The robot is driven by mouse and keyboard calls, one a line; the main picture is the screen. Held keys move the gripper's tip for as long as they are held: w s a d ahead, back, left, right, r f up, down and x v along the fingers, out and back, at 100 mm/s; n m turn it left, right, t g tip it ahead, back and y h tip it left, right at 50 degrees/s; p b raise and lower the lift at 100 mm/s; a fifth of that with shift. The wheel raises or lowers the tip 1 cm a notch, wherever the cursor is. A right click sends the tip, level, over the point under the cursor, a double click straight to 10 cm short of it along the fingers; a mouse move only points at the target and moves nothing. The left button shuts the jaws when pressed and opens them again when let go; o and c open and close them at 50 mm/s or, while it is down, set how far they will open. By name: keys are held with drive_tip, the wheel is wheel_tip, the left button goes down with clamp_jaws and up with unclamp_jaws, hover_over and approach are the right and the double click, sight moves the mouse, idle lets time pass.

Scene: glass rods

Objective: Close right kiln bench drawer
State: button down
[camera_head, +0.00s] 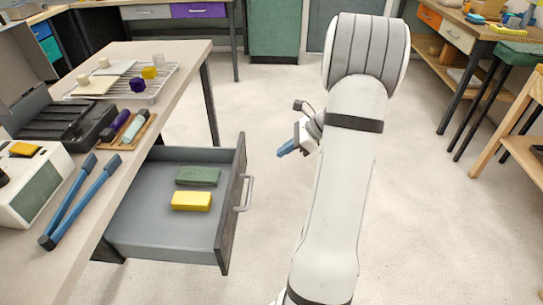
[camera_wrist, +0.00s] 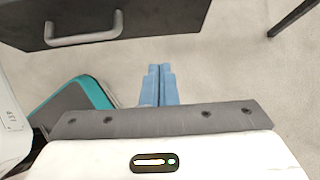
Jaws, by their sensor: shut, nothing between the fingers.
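The right kiln bench drawer (camera_head: 150,225) is pulled far out of the bench in the head view. Its dark front (camera_head: 231,205) carries a light grey bar handle (camera_head: 244,194). The drawer holds a green block (camera_head: 197,176) and a yellow block (camera_head: 191,201). In the wrist view the dark drawer front (camera_wrist: 150,12) and its handle (camera_wrist: 84,30) show at the upper left. My gripper (camera_head: 283,152) is to the right of the handle, apart from it, with blue fingers. The fingers (camera_wrist: 159,70) are together and empty in the wrist view.
The bench top (camera_head: 185,65) holds blue-handled tongs (camera_head: 80,200), a wire rack (camera_head: 155,85), a dark case (camera_head: 60,120) and a white device (camera_head: 40,190). The floor (camera_head: 260,110) around my gripper is clear. Another bench (camera_head: 460,60) and a green stool (camera_head: 515,52) stand at the right.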

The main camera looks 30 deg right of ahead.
sight(243, 169)
drive_tip(key=x, duration=0.3)
drive_tip(key=a+r+b+x, duration=0.1)
drive_tip(key=x, duration=0.6)
drive_tip(key=shift+w+a+b, duration=0.3)
drive_tip(key=shift+w+a, duration=0.05)
drive_tip(key=shift+w, duration=0.05)
drive_tip(key=shift+w+a+r, duration=0.1)
drive_tip(key=shift+w+a, duration=0.2)
drive_tip(key=shift+a, duration=0.1)
drive_tip(key=shift+w, duration=0.1)
